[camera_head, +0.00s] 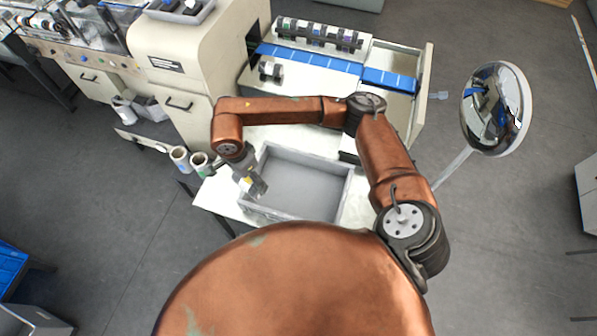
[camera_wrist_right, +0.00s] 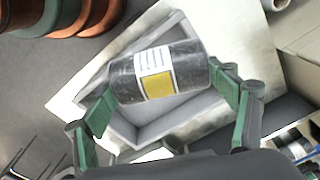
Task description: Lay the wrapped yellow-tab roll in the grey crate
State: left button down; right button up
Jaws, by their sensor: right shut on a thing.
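The wrapped roll (camera_wrist_right: 160,72) is dark, with a white printed label and a yellow tab on its side. My right gripper (camera_wrist_right: 162,80) is shut on it, one green finger at each end. In the head view the right gripper (camera_head: 251,184) is at the left side of the grey crate (camera_head: 312,156), and a bit of yellow shows there. The crate is open and its visible floor is bare. In the wrist view the roll is in front of the crate (camera_wrist_right: 187,127) and hides part of it. My left gripper is not in view.
The crate stands on a pale table (camera_head: 222,199). Behind it is a blue belt (camera_head: 312,60) with a rack of several rolls (camera_head: 318,33) and a single dark roll (camera_head: 270,71). A beige machine (camera_head: 195,55) stands at left, a round mirror (camera_head: 495,108) at right.

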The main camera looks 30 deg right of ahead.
pick_arm(q)
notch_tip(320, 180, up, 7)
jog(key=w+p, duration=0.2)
jog(key=p, duration=0.5)
pick_arm(e)
jog(key=d+f+m+g+y, duration=0.1)
jog(key=d+f+m, duration=0.7)
jog(key=m, duration=0.7)
jog(key=d+f+m+g+y, duration=0.1)
jog(key=d+f+m, duration=0.4)
jog(key=d+m, duration=0.7)
jog(key=f+m+b, duration=0.1)
jog(key=f+b, duration=0.1)
jog(key=f, duration=0.1)
jog(key=a+f+m+b, duration=0.1)
jog(key=f+m+b, duration=0.1)
jog(key=f, duration=0.1)
jog(key=a+f+m+b, duration=0.1)
jog(key=f+b, duration=0.2)
jog(key=shift+s+a+m, duration=0.15)
jog(key=shift+m, duration=0.15)
pick_arm(q)
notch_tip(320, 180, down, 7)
jog(key=shift+b, duration=0.3)
pick_arm(e)
jog(key=shift+f, duration=0.3)
